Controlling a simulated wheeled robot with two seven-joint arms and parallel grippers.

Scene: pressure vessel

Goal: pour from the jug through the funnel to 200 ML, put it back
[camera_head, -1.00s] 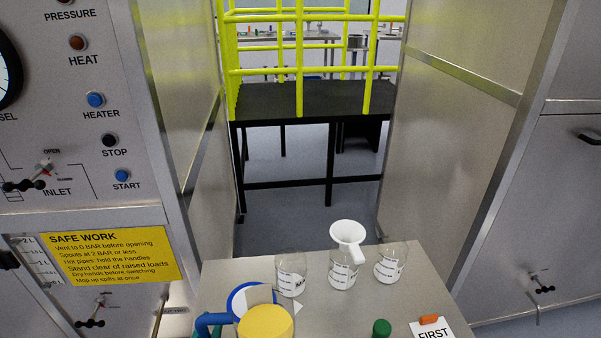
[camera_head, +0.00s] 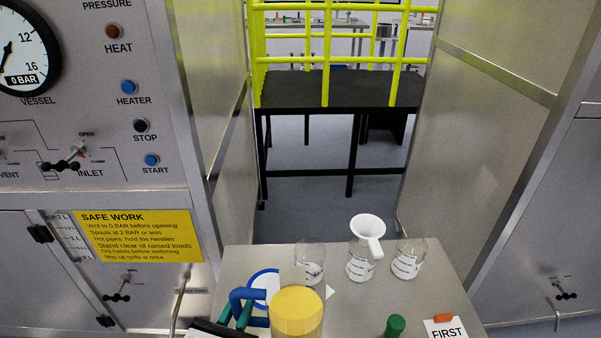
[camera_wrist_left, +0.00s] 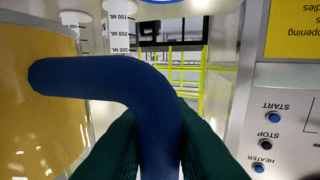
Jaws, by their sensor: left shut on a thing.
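The jug (camera_head: 297,315), with a yellow-amber body and blue handle, is at the front of the table in the head view. My left gripper (camera_head: 240,308) is shut on its blue handle. In the left wrist view, the green fingers (camera_wrist_left: 160,135) close around the handle (camera_wrist_left: 110,75), with the amber jug body (camera_wrist_left: 50,100) to the left. The jug looks about upright; its height above the table is unclear. The white funnel (camera_head: 367,230) sits in the middle glass vessel (camera_head: 361,266), behind and right of the jug. My right gripper is not in view.
Glass vessels stand left (camera_head: 310,262) and right (camera_head: 408,262) of the funnel. A blue-rimmed white disc (camera_head: 262,284) lies partly hidden behind the handle. Metal cabinets flank the table.

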